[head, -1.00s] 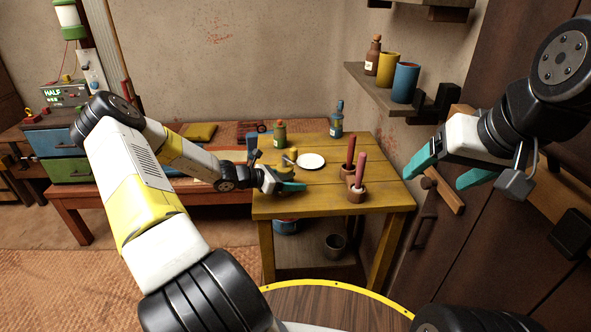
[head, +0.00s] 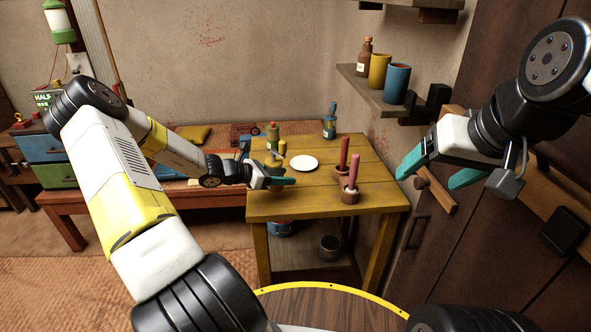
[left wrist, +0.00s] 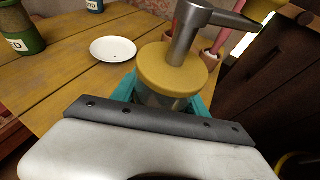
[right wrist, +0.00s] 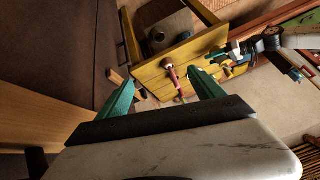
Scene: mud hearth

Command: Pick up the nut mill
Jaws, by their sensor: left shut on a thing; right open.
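The nut mill, with a round yellow lid, a grey metal crank and a yellow knob, is between the teal fingers of my left gripper (left wrist: 165,92) in the left wrist view, where its lid (left wrist: 165,72) shows closely. My left gripper (head: 283,183) is shut on the mill's body. In the head view the mill (head: 274,161) is partly hidden behind the gripper, over the left part of the yellow table (head: 320,203). I cannot clearly tell how far its base is from the tabletop. My right gripper (head: 432,174) is open and empty, right of the table near the dark cupboard.
A white plate (head: 304,163) lies right of the mill. A green bottle (head: 272,133) and a blue bottle (head: 329,124) stand behind. Two reddish sticks in holders (head: 350,196) stand at the table's right. A shelf (head: 372,90) with cups is above. The table's front is clear.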

